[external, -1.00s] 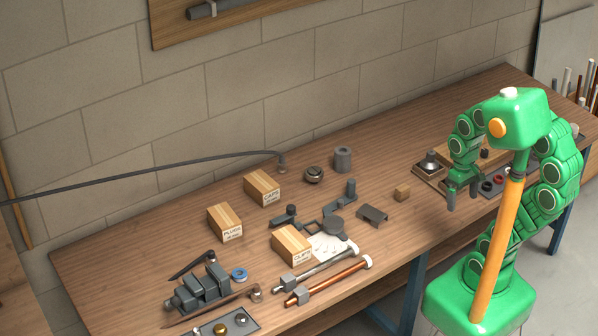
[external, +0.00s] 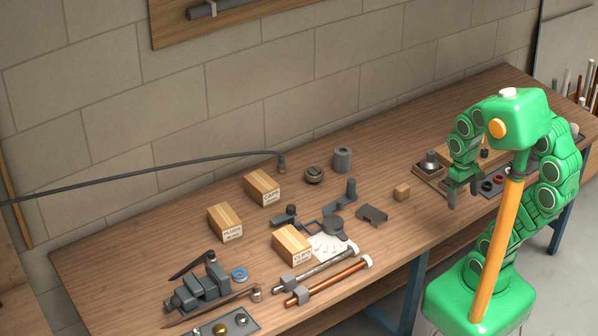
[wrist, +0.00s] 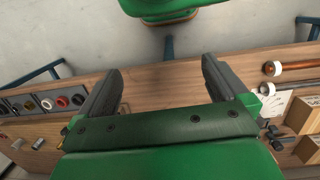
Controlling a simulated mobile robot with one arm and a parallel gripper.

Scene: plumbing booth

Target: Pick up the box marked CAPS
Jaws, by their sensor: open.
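The box marked CAPS (external: 262,188) is a small brown carton with a lighter tape stripe. In the external view it stands upright towards the back of the bench, left of the middle, its label facing front right. My gripper (external: 462,190) is over the right part of the bench, far to the right of the box. In the wrist view the gripper (wrist: 160,85) has its two dark fingers wide apart, with only bare wood and floor between them. I cannot tell whether the CAPS box shows in the wrist view.
A box marked PLUGS (external: 225,222) stands left of the CAPS box, and a third carton (external: 292,245) stands in front. A dark hose (external: 140,173) ends just behind the CAPS box.

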